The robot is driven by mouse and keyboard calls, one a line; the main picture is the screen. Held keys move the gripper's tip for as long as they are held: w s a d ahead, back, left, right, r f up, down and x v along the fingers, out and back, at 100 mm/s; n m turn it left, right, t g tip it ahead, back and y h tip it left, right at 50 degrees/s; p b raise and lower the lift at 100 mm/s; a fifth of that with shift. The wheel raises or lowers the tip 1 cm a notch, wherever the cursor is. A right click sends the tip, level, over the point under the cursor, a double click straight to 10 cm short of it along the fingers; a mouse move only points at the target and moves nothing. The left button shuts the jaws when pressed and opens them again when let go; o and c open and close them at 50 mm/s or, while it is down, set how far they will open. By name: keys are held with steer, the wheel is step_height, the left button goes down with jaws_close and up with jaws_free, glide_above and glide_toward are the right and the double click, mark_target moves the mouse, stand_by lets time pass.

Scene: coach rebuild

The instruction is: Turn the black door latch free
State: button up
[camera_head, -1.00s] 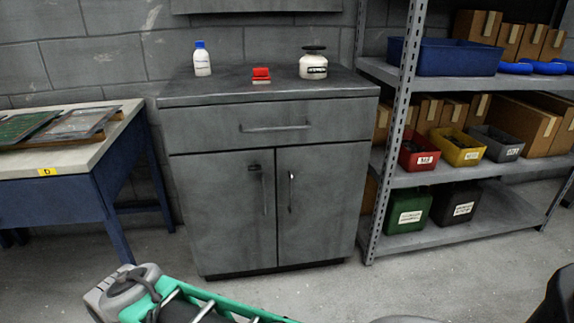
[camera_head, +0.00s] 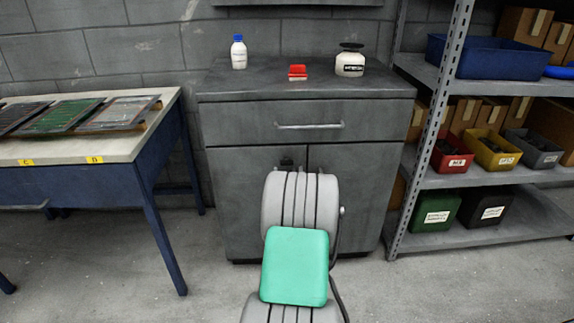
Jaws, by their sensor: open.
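The grey metal cabinet (camera_head: 235,124) stands against the wall, with a drawer above two shut doors. The black latch (camera_head: 286,161) shows as a small dark spot near the top inner corner of the left door (camera_head: 236,190). It is partly covered by my arm, and its angle cannot be made out. My arm, grey with a green pad, rises in front of the doors and hides the door handles and most of the seam. My gripper is not visible; whether it touches the latch cannot be seen.
A white bottle with blue cap (camera_head: 239,52), a red object (camera_head: 298,72) and a white jar (camera_head: 350,60) stand on the cabinet. A blue-legged workbench (camera_head: 150,140) is at left, a metal shelf rack (camera_head: 440,120) close at right. Floor is bare between bench and cabinet.

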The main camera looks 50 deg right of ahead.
mark_target(287, 164)
steer(key=b+x, duration=0.1)
steer(key=x, duration=0.3)
steer(key=shift+w+d+f, duration=0.1)
steer(key=shift+w+d, duration=0.1)
steer(key=shift+w, duration=0.05)
steer(key=shift+w+d, duration=0.25)
steer(key=shift+d, duration=0.05)
